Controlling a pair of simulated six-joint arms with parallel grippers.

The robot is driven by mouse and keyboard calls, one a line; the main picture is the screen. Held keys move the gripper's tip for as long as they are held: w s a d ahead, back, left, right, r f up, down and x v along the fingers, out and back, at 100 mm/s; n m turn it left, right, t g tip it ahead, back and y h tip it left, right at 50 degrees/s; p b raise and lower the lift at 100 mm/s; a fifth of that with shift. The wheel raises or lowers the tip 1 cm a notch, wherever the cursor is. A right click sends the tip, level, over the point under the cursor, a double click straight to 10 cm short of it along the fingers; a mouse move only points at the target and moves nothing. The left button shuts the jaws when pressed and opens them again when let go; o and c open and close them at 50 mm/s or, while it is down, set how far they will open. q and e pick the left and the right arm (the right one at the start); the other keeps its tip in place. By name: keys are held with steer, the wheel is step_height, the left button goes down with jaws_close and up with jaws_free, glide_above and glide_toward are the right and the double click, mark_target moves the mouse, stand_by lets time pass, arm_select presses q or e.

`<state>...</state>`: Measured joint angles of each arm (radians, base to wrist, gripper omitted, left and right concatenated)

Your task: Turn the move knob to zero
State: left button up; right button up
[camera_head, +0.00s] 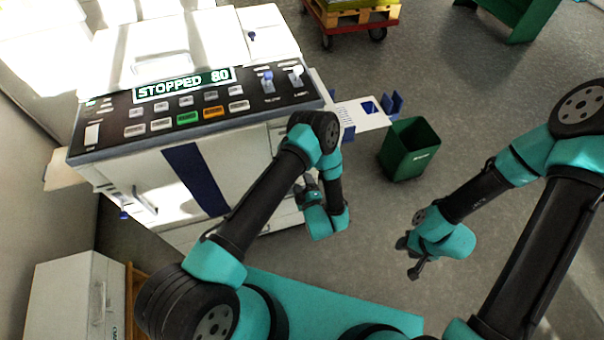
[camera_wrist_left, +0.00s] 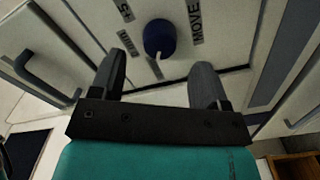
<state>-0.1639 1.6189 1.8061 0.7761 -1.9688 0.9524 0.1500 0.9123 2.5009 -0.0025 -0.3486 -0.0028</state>
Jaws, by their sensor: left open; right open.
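The move knob (camera_wrist_left: 159,38) is a round dark blue knob on a pale panel in the left wrist view. A label reading MOVE is beside it on the right, and a label with a 5 is to its left. In the head view my left gripper (camera_head: 306,187) is at the machine's front right side; the move knob cannot be made out there. My right gripper (camera_head: 408,258) is open and empty over the floor.
The white machine (camera_head: 160,55) has a dark control panel (camera_head: 165,112) whose display reads STOPPED 80. A green bin (camera_head: 408,150) stands right of it. A red cart (camera_head: 350,22) is at the back. A white cabinet (camera_head: 65,300) is at lower left. Grey floor is free at the right.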

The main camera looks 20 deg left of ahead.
arm_select(q)
steer(key=x, duration=0.5)
steer(key=shift+s, duration=0.1)
steer(key=c, duration=0.9)
steer(key=shift+m, duration=0.4)
steer(key=m, duration=1.1)
